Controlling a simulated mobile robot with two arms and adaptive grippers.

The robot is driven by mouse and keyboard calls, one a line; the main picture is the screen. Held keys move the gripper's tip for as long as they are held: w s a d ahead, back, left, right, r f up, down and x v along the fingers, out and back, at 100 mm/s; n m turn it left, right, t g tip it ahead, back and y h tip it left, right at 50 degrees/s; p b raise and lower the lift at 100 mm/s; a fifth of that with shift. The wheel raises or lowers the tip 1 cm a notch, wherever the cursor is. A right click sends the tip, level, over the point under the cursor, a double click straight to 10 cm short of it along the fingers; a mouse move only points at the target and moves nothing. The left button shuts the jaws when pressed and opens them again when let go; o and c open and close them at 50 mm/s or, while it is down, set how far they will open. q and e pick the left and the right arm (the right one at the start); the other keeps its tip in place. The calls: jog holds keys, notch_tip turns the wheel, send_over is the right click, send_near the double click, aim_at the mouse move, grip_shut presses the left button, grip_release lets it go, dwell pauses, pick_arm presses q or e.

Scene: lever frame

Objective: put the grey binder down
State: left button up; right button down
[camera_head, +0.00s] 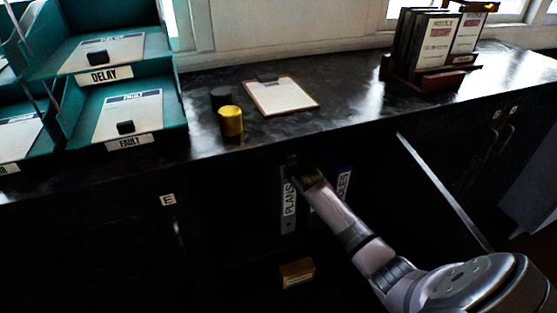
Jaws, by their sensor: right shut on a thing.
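The grey binder (287,222), with a white spine label reading PLANS, stands upright inside the dark open cabinet below the counter. My right gripper (300,176) reaches in from the lower right and is shut at the binder's upper part. The fingertips are dark and hard to make out. I cannot tell whether the binder's foot rests on the shelf. My left gripper is not in view.
A blue binder (344,181) stands behind my right arm. A small brown box (297,272) sits lower in the cabinet. An open door (440,190) bounds the right side. The counter (350,115) holds green trays (85,142), a clipboard (281,96), a yellow cylinder (231,121) and a book rack (432,80).

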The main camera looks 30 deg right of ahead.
jog(key=shift+w+f, duration=0.1)
jog(key=shift+f, duration=0.15)
jog(key=c, duration=0.8)
grip_release()
jog(key=shift+f, duration=0.15)
jog(key=shift+o, duration=0.2)
